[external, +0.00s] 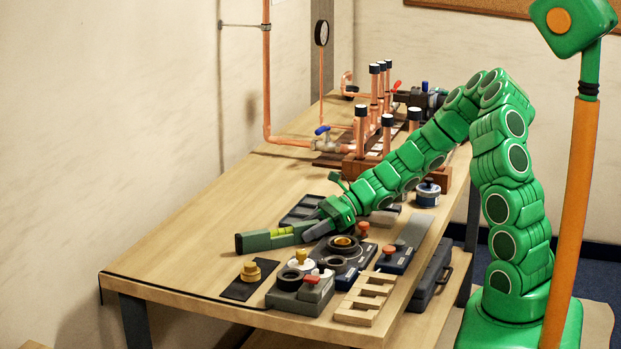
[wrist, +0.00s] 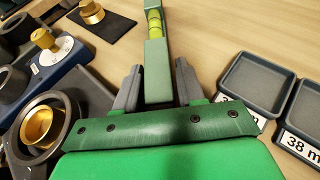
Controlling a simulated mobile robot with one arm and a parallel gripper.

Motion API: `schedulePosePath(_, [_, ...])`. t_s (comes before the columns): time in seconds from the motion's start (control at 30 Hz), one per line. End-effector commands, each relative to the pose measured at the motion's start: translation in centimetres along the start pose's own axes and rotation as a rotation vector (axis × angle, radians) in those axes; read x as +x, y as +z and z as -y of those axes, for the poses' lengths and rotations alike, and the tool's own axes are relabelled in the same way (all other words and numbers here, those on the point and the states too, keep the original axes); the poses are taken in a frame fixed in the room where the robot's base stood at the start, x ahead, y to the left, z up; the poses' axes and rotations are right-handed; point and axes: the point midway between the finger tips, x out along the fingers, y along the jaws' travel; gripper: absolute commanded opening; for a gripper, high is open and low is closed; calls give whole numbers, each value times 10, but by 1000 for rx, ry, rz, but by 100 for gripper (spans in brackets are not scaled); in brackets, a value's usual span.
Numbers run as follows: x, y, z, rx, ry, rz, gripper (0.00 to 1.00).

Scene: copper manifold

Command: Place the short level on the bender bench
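The short level (external: 278,238) is a grey-green bar with a yellow-green vial and a dark end. In the external view it points left from my gripper (external: 319,226), above or on the near part of the wooden bench (external: 190,255). In the wrist view the level (wrist: 157,70) lies between the two grey fingers of my gripper (wrist: 158,85), its vial beyond the fingertips. The fingers flank it closely; whether both press on it is unclear. Its near end is hidden by my gripper. I cannot tell whether it touches the bench, or whether this is the bender bench.
Dark trays (wrist: 258,80) lie right of the level in the wrist view. Round dies and fittings (external: 342,248) and a slotted wooden block (external: 366,298) crowd the bench's front. Copper pipes (external: 361,130) stand farther back. The bench's left part is clear.

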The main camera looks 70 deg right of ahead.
Motion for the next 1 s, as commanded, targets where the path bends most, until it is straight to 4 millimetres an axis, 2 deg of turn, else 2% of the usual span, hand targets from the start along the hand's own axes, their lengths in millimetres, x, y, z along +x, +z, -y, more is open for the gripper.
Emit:
schedulePosePath(0.27, [1,0,0,0,-1,0,38])
schedulePosePath(0.5, [1,0,0,0,-1,0,2])
schedulePosePath(0.53, [1,0,0,0,-1,0,0])
schedulePosePath(0.83, [0,1,0,0,-1,0,0])
schedulePosePath(1.0, [-4,11,1,-2,-1,1,0])
